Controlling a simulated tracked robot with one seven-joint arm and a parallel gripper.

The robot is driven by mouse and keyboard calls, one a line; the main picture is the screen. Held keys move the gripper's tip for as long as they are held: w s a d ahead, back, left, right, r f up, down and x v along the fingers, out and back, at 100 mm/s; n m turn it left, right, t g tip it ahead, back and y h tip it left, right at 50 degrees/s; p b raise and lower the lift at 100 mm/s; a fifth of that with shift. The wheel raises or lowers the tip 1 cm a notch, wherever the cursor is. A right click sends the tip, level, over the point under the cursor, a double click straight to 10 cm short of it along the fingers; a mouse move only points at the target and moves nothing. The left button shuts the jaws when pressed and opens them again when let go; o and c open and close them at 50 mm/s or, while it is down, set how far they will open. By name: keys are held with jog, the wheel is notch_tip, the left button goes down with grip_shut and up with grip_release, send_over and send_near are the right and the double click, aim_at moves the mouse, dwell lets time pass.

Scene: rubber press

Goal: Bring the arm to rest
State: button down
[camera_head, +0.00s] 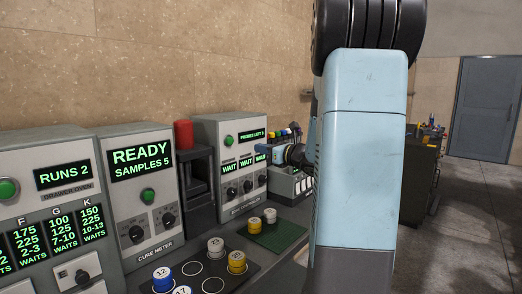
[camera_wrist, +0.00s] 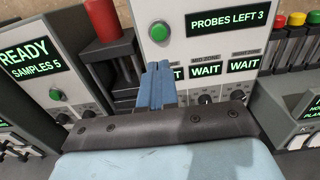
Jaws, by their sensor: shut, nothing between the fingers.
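My gripper (camera_wrist: 157,84) shows in the wrist view as blue fingers pressed together, shut and empty. It points toward the panel (camera_wrist: 207,22) that reads "PROBES LEFT 3" and WAIT on several small displays. I cannot tell the gap between fingers and panel.
The cure meter (camera_head: 118,192) reads "READY SAMPLES 5". A press with a red cylinder (camera_head: 183,134) stands between the panels. Numbered yellow, white and blue pots, such as the yellow pot (camera_head: 236,262), stand on a dark mat and green mat (camera_head: 282,236). Open floor (camera_head: 465,225) lies at right.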

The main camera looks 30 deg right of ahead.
jog(key=s+a+f+n+g+y, duration=0.1)
jog(key=s+a+n+g, duration=0.4)
jog(key=s+a+n, duration=0.45)
jog(key=s+a+f+n+g+y, duration=0.1)
jog(key=s+a+n+g, duration=0.4)
jog(key=a, duration=0.7)
jog(key=s+d+f+n+h, duration=0.1)
jog(key=s+n+h, duration=0.3)
jog(key=s+n, duration=0.4)
jog(key=s+d+f+n+g+h, duration=0.1)
jog(key=s+n+h, duration=0.3)
jog(key=s+n, duration=0.4)
jog(key=shift+s+f+n, duration=0.2)
jog(key=shift+f+n, duration=0.1)
jog(key=shift+n, duration=0.45)
